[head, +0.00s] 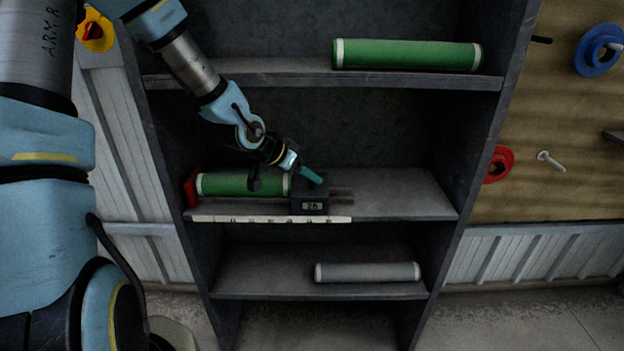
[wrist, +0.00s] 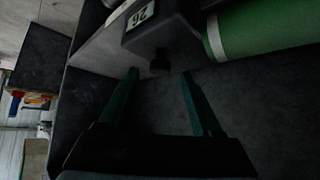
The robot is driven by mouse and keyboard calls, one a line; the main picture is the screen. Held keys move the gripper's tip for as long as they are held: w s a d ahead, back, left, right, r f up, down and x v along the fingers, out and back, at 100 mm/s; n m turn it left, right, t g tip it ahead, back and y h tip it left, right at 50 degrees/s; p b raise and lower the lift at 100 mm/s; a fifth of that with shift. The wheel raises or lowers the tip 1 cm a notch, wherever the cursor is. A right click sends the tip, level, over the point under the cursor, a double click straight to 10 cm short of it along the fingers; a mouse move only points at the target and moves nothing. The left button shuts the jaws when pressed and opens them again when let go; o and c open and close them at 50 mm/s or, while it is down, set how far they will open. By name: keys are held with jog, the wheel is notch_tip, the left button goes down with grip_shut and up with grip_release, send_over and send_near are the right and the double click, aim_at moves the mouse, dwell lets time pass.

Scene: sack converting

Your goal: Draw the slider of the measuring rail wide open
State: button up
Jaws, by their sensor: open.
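The measuring rail (head: 270,219) is a pale strip with dark marks along the front of the middle shelf, with a red stop (head: 191,188) at its left end. Its slider (head: 309,196) is a dark block with a display that seems to read 26. A green roll (head: 243,184) lies between stop and slider. My gripper (head: 311,175) is at the slider's upper side, open. In the wrist view, the slider's dark knob (wrist: 160,62) shows just at or beyond the gap between my teal fingertips (wrist: 160,72). I cannot tell whether they touch it.
Another green roll (head: 407,55) lies on the shelf above, and a grey roll (head: 367,272) on the shelf below. The middle shelf (head: 410,190) is bare right of the slider, apart from thin dark bars beside it.

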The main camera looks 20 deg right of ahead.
aim_at(310, 186)
jog(key=shift+x, duration=1.75)
jog(key=shift+c, duration=0.3)
grip_shut()
